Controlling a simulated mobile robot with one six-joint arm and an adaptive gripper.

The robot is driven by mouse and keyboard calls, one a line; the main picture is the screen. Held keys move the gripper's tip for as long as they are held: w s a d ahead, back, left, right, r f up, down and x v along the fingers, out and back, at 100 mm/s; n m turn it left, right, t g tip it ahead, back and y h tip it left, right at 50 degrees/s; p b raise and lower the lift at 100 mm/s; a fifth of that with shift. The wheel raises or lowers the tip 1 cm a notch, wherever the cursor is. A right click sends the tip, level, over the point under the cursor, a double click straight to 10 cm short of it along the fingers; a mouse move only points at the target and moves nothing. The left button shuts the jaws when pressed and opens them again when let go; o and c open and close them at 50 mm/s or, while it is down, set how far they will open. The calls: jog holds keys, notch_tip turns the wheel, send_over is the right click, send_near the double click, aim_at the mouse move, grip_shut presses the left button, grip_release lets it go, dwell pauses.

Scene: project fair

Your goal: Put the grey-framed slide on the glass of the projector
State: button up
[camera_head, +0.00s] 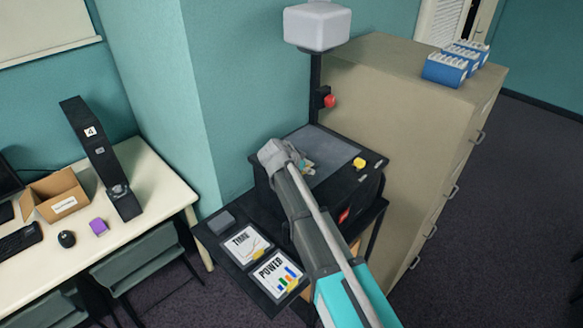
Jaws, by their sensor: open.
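The overhead projector (359,190) is a black box with a grey glass top (333,151) and a post behind it carrying a pale head (318,25). My gripper (298,163) is open over the left part of the glass. A small coloured patch (309,168) shows beside the fingers, perhaps part of a slide on or just above the glass; the arm hides most of it, and its frame colour cannot be told. Two slides, TIME (244,243) and POWER (275,273), lie on the dark side shelf (212,241) with pale faces and yellow tabs.
A red knob (330,101) is on the post and a yellow one (360,164) at the glass's right corner. A small grey block (222,220) sits on the shelf. A beige cabinet (405,110) stands close on the right, a white desk (158,190) on the left.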

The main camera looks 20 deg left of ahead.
dwell(0.4)
grip_shut()
